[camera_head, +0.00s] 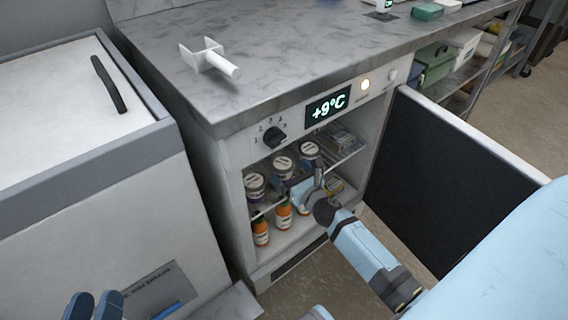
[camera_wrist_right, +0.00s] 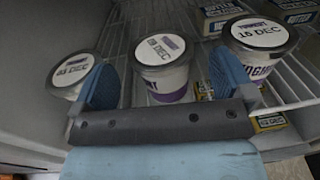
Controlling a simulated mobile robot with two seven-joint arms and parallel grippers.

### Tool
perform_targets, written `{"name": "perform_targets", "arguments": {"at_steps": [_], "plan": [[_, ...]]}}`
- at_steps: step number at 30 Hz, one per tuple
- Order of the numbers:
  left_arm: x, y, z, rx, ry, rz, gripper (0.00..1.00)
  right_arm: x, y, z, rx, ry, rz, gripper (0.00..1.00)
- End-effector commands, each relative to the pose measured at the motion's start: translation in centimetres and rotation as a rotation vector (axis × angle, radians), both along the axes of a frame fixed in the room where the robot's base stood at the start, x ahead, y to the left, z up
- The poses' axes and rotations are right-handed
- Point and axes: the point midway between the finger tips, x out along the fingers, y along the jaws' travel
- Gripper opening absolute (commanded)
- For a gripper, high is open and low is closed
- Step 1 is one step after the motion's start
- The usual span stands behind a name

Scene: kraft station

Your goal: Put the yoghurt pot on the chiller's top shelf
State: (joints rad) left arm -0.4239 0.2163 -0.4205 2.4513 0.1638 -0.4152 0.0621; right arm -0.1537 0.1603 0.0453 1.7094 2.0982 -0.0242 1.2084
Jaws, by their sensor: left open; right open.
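Three white yoghurt pots with dated lids stand in a row on the chiller's top wire shelf (camera_head: 268,207): a left pot (camera_head: 255,186), a middle pot (camera_head: 282,166) and a right pot (camera_head: 309,151). In the right wrist view the left pot (camera_wrist_right: 70,74) reads 03 DEC, the middle pot (camera_wrist_right: 163,72) has a partly unclear DEC date, and the right pot (camera_wrist_right: 260,42) reads 15 DEC. My right gripper (camera_wrist_right: 165,80) is open, its blue fingers on either side of the middle pot; contact cannot be told. My left gripper (camera_head: 92,305) is open and empty at bottom left.
The chiller door (camera_head: 440,180) stands open at right. Orange-labelled bottles (camera_head: 261,232) stand below the shelf. Butter boxes (camera_wrist_right: 222,14) lie behind and beside the pots. A white bracket (camera_head: 208,60) lies on the counter (camera_head: 290,50). A closed chest (camera_head: 60,90) stands at left.

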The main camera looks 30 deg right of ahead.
Motion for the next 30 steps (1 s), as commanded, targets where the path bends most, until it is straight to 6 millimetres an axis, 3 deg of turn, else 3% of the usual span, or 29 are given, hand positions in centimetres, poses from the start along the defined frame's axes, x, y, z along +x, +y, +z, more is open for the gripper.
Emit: {"name": "perform_targets", "arguments": {"at_steps": [6, 12, 30], "plan": [[0.0, 0.0, 1.0, -0.017, -0.023, 0.010, 0.43, -4.8, 0.0, 0.1, 0.003, 0.002, -0.002, 1.00], [0.0, 0.0, 1.2, -0.027, -0.030, 0.014, 0.43, -7.2, 0.0, 0.0, 0.001, 0.000, 0.000, 1.00], [-0.1, 0.0, 0.9, -0.019, -0.026, 0.012, 0.43, -7.7, 0.0, 0.0, 0.000, -0.001, 0.000, 1.00]]}}
